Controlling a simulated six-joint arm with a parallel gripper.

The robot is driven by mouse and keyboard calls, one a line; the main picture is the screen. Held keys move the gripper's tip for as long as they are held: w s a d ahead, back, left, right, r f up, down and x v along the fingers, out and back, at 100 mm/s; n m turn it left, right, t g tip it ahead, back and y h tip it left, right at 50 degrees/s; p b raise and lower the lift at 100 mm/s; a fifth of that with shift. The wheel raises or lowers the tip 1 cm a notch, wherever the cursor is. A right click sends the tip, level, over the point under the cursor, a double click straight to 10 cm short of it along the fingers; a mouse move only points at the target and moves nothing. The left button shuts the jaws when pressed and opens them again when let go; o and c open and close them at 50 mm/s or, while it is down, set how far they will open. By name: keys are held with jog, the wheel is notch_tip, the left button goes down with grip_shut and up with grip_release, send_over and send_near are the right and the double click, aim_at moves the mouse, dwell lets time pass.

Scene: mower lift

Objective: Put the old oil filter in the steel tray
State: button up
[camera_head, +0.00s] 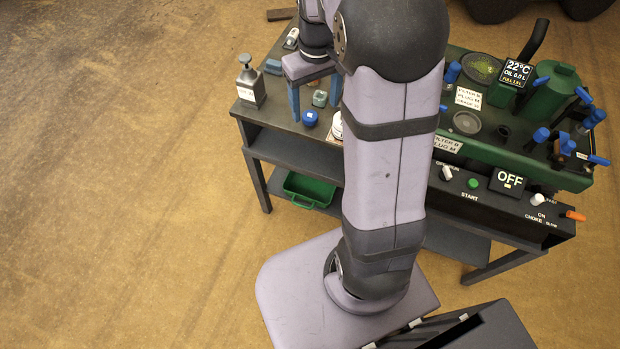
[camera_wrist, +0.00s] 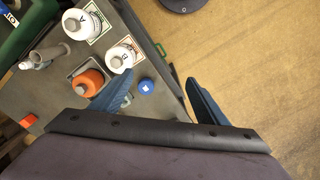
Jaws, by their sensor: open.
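My gripper (camera_head: 314,103) is open and empty above the left end of the dark bench; its blue fingers also show in the wrist view (camera_wrist: 160,95). A small blue round piece with a white mark (camera_head: 310,118) stands on the bench; in the wrist view it (camera_wrist: 146,87) appears between the fingers, apart from them. I cannot tell for certain which piece is the old oil filter or which is the steel tray.
White bottles A (camera_wrist: 80,24) and B (camera_wrist: 120,58) stand on label cards. A green bin (camera_head: 308,190) is on the lower shelf. My arm hides the middle bench.

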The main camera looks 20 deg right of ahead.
jog(key=s+a+f, duration=0.2)
jog(key=s+a, duration=0.2)
jog(key=s, duration=0.4)
jog(key=s+a+f, duration=0.2)
jog(key=s+a, duration=0.2)
jog(key=s, duration=0.4)
jog(key=shift+a+m, duration=0.25)
jog(key=shift+m, duration=0.15)
jog(key=shift+s+f, duration=0.1)
jog(key=shift+f, duration=0.05)
notch_tip(320, 180, down, 39)
jog(key=b, duration=3.8)
jog(key=shift+r+b, duration=0.2)
jog(key=shift+b, duration=0.1)
